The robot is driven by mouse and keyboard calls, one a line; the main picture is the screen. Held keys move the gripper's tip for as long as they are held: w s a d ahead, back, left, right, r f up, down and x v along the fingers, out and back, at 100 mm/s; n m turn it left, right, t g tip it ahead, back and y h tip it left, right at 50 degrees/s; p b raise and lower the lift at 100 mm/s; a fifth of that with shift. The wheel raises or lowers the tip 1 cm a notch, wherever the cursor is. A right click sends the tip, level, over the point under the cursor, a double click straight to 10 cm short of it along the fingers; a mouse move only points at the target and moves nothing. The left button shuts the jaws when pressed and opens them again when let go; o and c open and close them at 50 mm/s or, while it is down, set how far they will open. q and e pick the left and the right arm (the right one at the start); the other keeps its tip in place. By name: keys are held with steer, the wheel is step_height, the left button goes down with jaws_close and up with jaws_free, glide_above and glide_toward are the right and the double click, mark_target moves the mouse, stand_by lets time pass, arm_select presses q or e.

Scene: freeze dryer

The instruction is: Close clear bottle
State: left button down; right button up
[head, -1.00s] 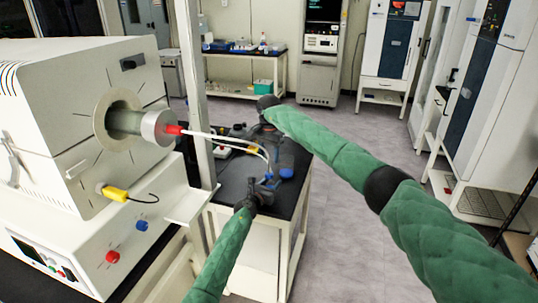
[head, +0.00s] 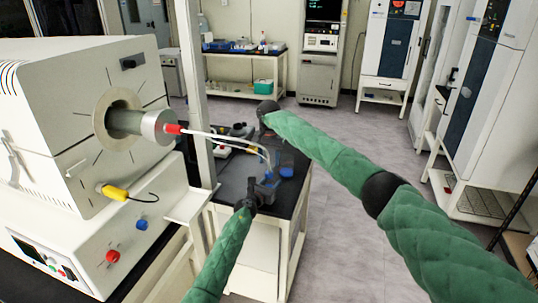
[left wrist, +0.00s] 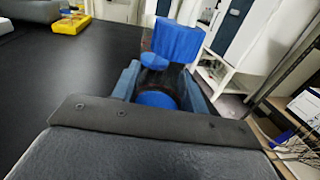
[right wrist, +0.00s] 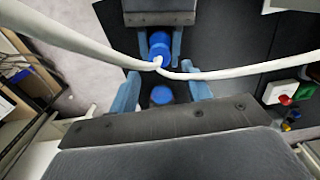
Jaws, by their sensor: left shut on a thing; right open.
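A blue cap with two white tubes (right wrist: 158,47) shows in the right wrist view between the fingers of my left gripper (head: 264,188). That gripper is shut on it above the black table. A blue part also sits between its fingers in the left wrist view (left wrist: 156,99). A dark, see-through shape, seemingly the clear bottle (head: 290,157), stands just beyond, with a blue part (head: 287,172) low on it. My right gripper (right wrist: 162,92) is open, its fingers either side of a blue disc (right wrist: 161,96), with no contact visible. Its fingertips are hard to make out in the head view.
The tubes (head: 225,138) run to the red-tipped end of the white tube furnace (head: 60,110) at left. The black table (head: 228,180) has small items at its back and bare room at left. Grey floor lies to the right.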

mark_target(269, 172)
steer(key=shift+f, duration=2.85)
